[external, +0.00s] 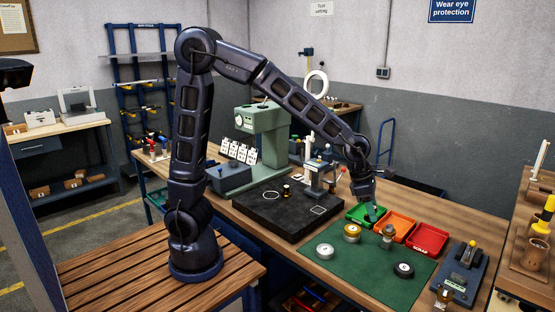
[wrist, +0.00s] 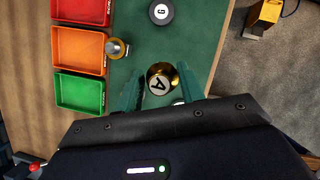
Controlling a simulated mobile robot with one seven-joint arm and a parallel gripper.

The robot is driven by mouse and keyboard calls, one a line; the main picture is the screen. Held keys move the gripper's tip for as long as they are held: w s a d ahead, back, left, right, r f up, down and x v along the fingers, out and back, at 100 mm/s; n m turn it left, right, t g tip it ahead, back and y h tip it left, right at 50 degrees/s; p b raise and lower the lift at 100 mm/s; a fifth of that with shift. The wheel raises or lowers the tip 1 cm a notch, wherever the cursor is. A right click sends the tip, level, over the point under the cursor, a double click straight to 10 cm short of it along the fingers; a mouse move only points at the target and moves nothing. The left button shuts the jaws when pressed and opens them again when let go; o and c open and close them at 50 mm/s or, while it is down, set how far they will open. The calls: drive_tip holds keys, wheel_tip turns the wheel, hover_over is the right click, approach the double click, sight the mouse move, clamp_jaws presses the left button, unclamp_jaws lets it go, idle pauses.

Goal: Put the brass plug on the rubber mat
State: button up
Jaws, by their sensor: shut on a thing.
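The brass plug (external: 352,233) is round, with a pale top lettered A. In the wrist view the plug (wrist: 160,80) sits between the two teal fingers of my gripper (wrist: 160,84), which is shut on it. The rubber mat (external: 345,284) is the green sheet at the front of the bench; it also shows in the wrist view (wrist: 205,30). My gripper (external: 367,218) reaches down over the mat's back part, near the green tray. The plug is over the mat; I cannot tell whether it touches it. The fingertips blend with the green behind them.
On the mat are a pale puck (external: 324,251), a black-rimmed puck (external: 404,270) and a small knobbed piece (external: 388,234). Green (external: 358,212), orange (external: 397,222) and red (external: 428,238) trays line its back edge. A dark plate (external: 270,215) is left.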

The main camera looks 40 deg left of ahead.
wheel_tip(320, 180, down, 16)
drive_tip(key=shift+f, duration=0.15)
idle(0.5)
drive_tip(key=shift+f, duration=0.15)
drive_tip(key=o, duration=1.1)
